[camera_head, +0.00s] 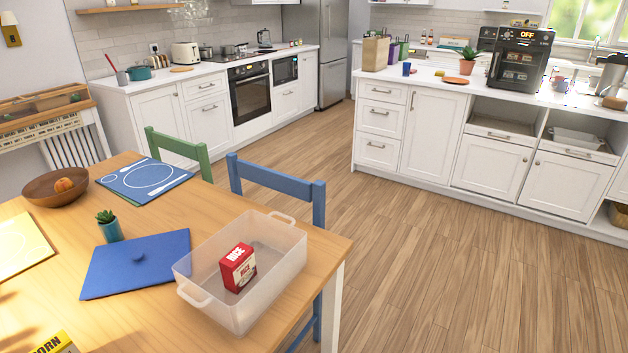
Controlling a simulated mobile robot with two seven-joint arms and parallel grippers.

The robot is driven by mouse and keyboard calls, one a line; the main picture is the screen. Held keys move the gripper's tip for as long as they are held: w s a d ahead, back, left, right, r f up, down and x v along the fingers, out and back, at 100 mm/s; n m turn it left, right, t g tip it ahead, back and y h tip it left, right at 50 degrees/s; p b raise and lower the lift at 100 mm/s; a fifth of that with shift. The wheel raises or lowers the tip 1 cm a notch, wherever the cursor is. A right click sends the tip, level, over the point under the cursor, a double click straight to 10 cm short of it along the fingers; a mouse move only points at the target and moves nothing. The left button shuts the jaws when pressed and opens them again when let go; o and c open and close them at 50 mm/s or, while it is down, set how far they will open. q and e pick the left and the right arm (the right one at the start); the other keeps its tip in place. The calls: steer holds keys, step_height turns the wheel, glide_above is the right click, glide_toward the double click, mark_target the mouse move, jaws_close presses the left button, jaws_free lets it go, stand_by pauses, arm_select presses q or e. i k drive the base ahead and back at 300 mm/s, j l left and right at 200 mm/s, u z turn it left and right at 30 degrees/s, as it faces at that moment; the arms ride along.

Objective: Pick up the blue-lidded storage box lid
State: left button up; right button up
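The blue lid (150,266) lies flat on the wooden table, with a small round knob (138,256) near its middle. It is just left of a clear storage box (281,274) and apart from the box or nearly touching its left end; I cannot tell exactly. The box is open at the top, has a handle at each end, and holds a red and white rice carton (238,268). Neither of my grippers shows in the head view.
A small potted succulent (111,229) stands close behind the lid. A wooden bowl with fruit (54,187), a blue placemat (145,177), a yellow placemat (20,246) and a yellow corn package (54,344) are also on the table (190,217). Green and blue chairs stand behind it.

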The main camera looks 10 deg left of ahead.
mark_target(131, 265)
steer(key=k+l+u, duration=0.1)
steer(key=u, duration=0.25)
steer(key=k+l+u, duration=0.1)
steer(key=u, duration=0.25)
steer(key=i+u, duration=0.1)
steer(key=u, duration=0.25)
steer(key=i+u, duration=0.15)
steer(key=u, duration=0.25)
steer(key=k+l, duration=0.1)
steer(key=k, duration=0.25)
steer(key=i+l, duration=0.2)
steer(key=i+l+u, duration=0.15)
steer(key=l, duration=0.3)
steer(key=i+l, duration=0.2)
steer(key=i+l+u, duration=0.1)
steer(key=l, duration=0.35)
steer(key=i+l, duration=0.2)
steer(key=l, duration=0.15)
steer(key=i+u, duration=0.05)
